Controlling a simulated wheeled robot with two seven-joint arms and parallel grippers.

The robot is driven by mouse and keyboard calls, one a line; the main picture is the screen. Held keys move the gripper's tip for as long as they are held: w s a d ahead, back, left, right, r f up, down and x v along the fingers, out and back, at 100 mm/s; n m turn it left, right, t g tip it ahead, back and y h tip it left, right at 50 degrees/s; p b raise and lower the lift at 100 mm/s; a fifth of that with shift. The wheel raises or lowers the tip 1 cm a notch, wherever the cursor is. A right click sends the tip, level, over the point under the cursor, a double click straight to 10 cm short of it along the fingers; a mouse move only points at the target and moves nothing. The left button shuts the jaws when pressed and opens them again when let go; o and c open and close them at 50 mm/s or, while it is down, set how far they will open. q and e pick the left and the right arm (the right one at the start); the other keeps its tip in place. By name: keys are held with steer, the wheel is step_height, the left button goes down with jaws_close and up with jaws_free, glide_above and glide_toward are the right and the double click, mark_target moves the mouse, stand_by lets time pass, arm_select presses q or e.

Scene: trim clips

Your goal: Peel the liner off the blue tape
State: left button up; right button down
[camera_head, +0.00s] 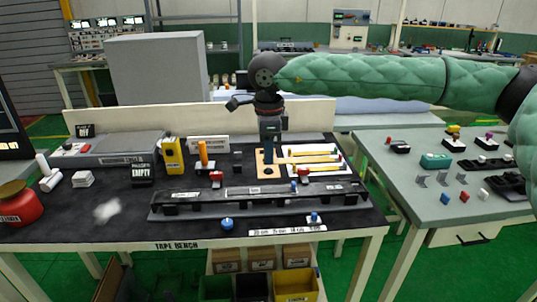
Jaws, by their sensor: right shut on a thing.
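My right gripper (269,158) points straight down over a tan plate (263,173) on the black bench top. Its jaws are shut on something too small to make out. Dark blue shows at the jaws, but I cannot tell finger from tape there. Beside the plate, on its right, lies a white card (320,149) with yellow strips (314,159). I cannot tell the blue tape or its liner apart at this size. My left gripper is not in view.
A long dark rail fixture (240,204) lies across the bench front. Blue knobs (227,224) stand before it. A yellow device (172,155), an orange-handled tool (203,154) and a box marked EMPTY (142,174) stand left. A grey table (423,205) with small parts stands right.

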steer(key=shift+r, duration=1.95)
